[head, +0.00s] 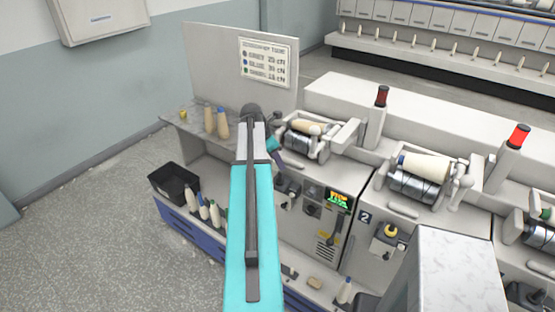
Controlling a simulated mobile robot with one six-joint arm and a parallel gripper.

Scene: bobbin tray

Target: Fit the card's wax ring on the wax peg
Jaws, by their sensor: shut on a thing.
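My gripper (284,187) is small and dark in the head view, just right of my teal arm, low at the front of the left winding unit. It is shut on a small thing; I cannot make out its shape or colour. The card (267,62) hangs on the upright grey panel, with lines for grey, blue and green; its small print is hard to read. The left unit's wax peg is not clearly visible around my gripper. On unit 2, a yellow wax ring (389,230) sits at a small bracket. Another small yellow ring-like piece (183,114) lies on the left shelf.
Cream bobbins (222,124) stand on the left shelf. A black bin (172,182) and several bobbins stand lower down. A lit display (338,201) is right of my gripper. A pale block (455,275) fills the lower right. The floor at left is clear.

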